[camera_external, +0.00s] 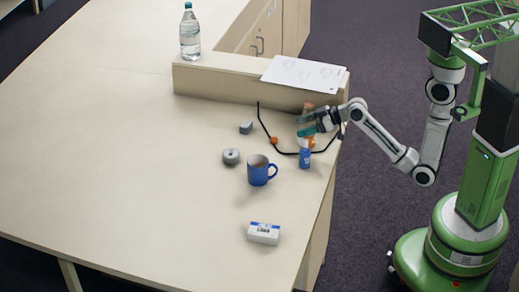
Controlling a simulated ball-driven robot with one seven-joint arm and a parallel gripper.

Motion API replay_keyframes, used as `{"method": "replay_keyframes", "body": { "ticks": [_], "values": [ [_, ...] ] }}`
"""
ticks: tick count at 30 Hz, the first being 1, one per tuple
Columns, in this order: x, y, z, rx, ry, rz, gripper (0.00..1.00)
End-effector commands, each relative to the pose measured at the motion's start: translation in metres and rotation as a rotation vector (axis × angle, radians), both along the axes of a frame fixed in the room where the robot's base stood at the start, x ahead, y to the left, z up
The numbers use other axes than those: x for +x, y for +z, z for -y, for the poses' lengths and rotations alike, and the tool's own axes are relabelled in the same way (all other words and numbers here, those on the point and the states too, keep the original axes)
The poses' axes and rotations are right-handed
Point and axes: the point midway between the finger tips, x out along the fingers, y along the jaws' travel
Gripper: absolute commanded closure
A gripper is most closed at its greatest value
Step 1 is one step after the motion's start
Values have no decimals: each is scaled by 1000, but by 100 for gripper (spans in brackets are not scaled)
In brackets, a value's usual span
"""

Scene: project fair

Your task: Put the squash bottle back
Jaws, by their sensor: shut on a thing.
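My gripper (306,124), with teal fingers, is shut on an orange bottle, which I take as the squash bottle (308,143). It is over the right part of the table, below the raised ledge. The bottle looks upright. Its top shows above the fingers and its orange and white lower part below them; the fingers hide its middle. I cannot tell whether its base touches the table. A small blue container (305,158) stands just in front of it and overlaps it in the picture.
A black cord (262,122) with an orange piece (273,141) curves beside the gripper. The ledge (215,80) holds papers (304,73) and a clear bottle (190,35). The table's left is clear.

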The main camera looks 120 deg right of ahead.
Motion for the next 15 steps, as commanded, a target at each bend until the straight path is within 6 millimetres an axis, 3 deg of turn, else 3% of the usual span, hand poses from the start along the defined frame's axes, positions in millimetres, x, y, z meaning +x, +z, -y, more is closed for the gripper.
{"method": "replay_keyframes", "body": {
  "ticks": [2,3,10,15],
  "values": [
    [0,-3,0,0,0,0,65],
    [0,-3,0,0,0,0,26],
    [0,-2,0,0,0,-1,4],
    [0,-2,0,0,0,0,3]
  ]
}}
